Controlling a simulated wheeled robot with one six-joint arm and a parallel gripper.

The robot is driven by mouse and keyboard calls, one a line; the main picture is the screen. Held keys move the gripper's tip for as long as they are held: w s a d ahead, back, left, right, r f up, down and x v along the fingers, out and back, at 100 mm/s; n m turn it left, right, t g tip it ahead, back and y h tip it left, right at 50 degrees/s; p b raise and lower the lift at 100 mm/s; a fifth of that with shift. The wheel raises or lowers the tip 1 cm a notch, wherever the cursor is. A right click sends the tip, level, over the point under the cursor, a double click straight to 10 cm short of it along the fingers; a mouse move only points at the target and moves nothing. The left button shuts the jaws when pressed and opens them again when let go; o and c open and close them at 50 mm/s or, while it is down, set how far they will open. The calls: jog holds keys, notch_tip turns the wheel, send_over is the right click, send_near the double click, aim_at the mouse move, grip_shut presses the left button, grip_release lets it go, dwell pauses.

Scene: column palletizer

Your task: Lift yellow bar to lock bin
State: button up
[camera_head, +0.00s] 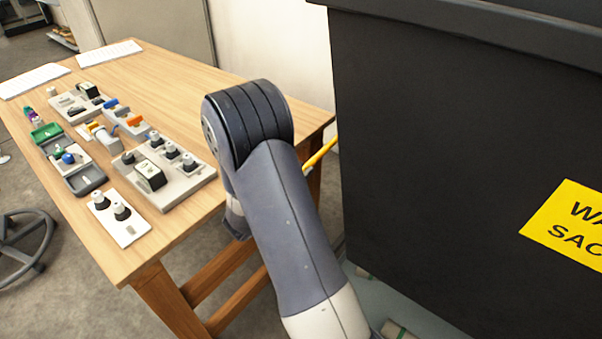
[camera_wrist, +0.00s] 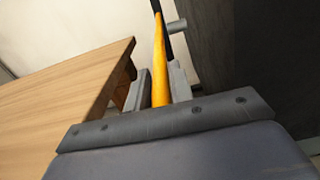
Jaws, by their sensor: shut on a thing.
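The yellow bar (camera_head: 321,153) shows in the head view as a short slanted piece between my arm and the bin; the rest is hidden behind my arm. In the wrist view the yellow bar (camera_wrist: 159,62) runs up from between my fingers to a dark end at the top. My gripper (camera_wrist: 160,88) is shut on the bar, with one finger on each side of it. The black bin (camera_head: 430,130) fills the right of the head view and carries a yellow label (camera_head: 568,225). Its dark wall (camera_wrist: 245,60) stands right of the bar in the wrist view.
A wooden table (camera_head: 180,75) stands left of the bin, its edge close to my gripper. It holds a grey board with knobs (camera_head: 170,175), a white plate with knobs (camera_head: 118,218), a green tray (camera_head: 46,132) and other small parts. A stool (camera_head: 25,250) stands at the lower left.

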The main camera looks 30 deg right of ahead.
jog(key=shift+d+r+p, duration=0.1)
jog(key=shift+r+p, duration=2.4)
jog(key=shift+r, duration=1.3)
notch_tip(320, 180, up, 7)
jog(key=d+p, duration=0.1)
jog(key=p, duration=0.4)
jog(key=shift+w+d, duration=0.35)
jog(key=o, duration=1)
jog(key=shift+a, duration=0.1)
jog(key=v, duration=1.2)
jog(key=shift+s+a, duration=0.2)
jog(key=shift+a, duration=0.15)
jog(key=shift+d+r, duration=0.1)
jog(key=x, duration=1.2)
jog(key=shift+w+d, duration=0.15)
jog(key=shift+d, duration=0.05)
